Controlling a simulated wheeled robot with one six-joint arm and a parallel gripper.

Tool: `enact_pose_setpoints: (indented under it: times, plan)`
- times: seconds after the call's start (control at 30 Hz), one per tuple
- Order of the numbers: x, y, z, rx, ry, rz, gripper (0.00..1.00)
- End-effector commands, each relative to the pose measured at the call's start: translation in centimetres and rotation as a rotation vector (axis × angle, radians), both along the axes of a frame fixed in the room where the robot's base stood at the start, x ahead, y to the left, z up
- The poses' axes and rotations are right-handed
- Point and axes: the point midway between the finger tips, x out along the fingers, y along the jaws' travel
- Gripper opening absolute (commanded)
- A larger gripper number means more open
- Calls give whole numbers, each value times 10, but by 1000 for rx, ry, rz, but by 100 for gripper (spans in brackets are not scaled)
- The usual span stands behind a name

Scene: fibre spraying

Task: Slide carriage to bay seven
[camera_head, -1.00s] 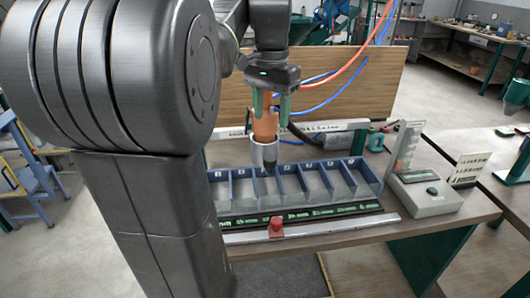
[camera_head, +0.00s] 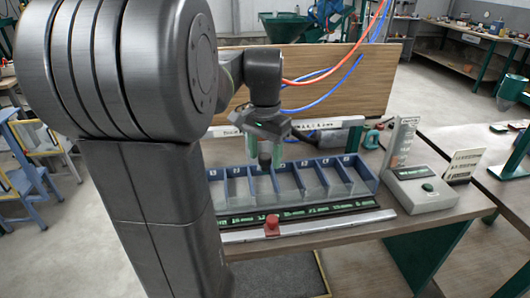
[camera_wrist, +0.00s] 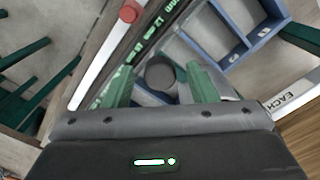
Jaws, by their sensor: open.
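A red block (camera_head: 272,226), which looks like the carriage, sits on the pale rail (camera_head: 325,224) along the front of the bench. It also shows at the top of the wrist view (camera_wrist: 129,12). A blue tray (camera_head: 376,181) with several open bays stands behind the rail; its small bay marks are too small to read surely. My gripper (camera_head: 265,152) is open above the tray's left-middle part, behind and above the red block and apart from it. A dark round part (camera_wrist: 160,73) shows between the green fingers in the wrist view; I cannot tell whether they touch it.
A dark strip with green labels (camera_head: 300,211) runs between tray and rail. A wooden panel (camera_head: 350,85) stands behind, with orange and blue hoses. The rail right of the block looks clear.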

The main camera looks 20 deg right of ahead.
Motion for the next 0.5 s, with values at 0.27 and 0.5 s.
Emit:
enact_pose_setpoints:
  times: [0.27, 0.5]
  plan:
    - [0, 0, 0, 0, 0, 0, 1]
    - [-1, -2, 1, 0, 0, -1, 0]
